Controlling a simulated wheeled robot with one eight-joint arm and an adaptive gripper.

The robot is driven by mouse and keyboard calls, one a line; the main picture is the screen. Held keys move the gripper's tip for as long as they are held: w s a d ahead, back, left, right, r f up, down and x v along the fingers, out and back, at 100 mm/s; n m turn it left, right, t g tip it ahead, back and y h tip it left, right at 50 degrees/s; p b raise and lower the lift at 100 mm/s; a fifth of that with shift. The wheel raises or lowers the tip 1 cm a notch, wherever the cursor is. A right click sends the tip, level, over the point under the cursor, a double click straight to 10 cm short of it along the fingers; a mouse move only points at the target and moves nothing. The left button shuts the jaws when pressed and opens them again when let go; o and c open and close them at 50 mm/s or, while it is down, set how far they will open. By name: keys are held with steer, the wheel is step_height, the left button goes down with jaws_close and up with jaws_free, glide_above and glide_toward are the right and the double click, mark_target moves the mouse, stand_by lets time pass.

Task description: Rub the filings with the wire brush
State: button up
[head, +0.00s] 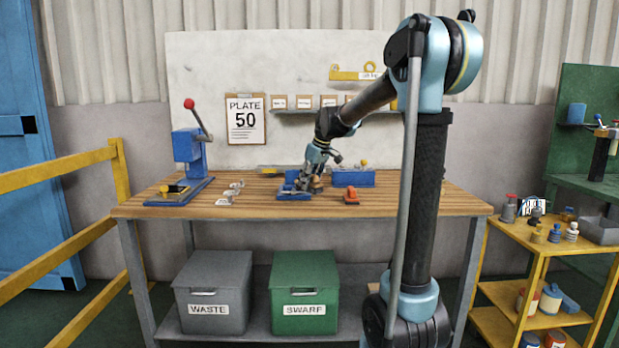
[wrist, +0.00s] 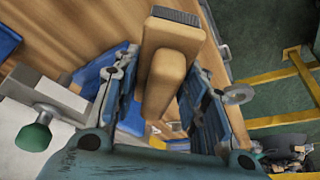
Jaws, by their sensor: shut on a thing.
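The wire brush (wrist: 168,72) is a tan wooden block with a dark bristle patch at its far end in the wrist view. My gripper (wrist: 160,82) is shut on its wooden body, one blue finger on each side. In the head view my gripper (head: 310,184) is low over the middle of the wooden workbench (head: 400,203), at a blue fixture (head: 288,195). The brush is too small there to tell whether it touches anything. I cannot make out the filings in either view.
A blue lever press (head: 187,150) stands at the bench's left, with small pale labelled pieces (head: 229,193) beside it. A red-orange item (head: 351,196) and a blue box (head: 355,178) are close to my gripper. Waste (head: 212,290) and swarf (head: 303,285) bins are below.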

steer(key=shift+r, duration=1.1)
steer(key=shift+s, duration=0.1)
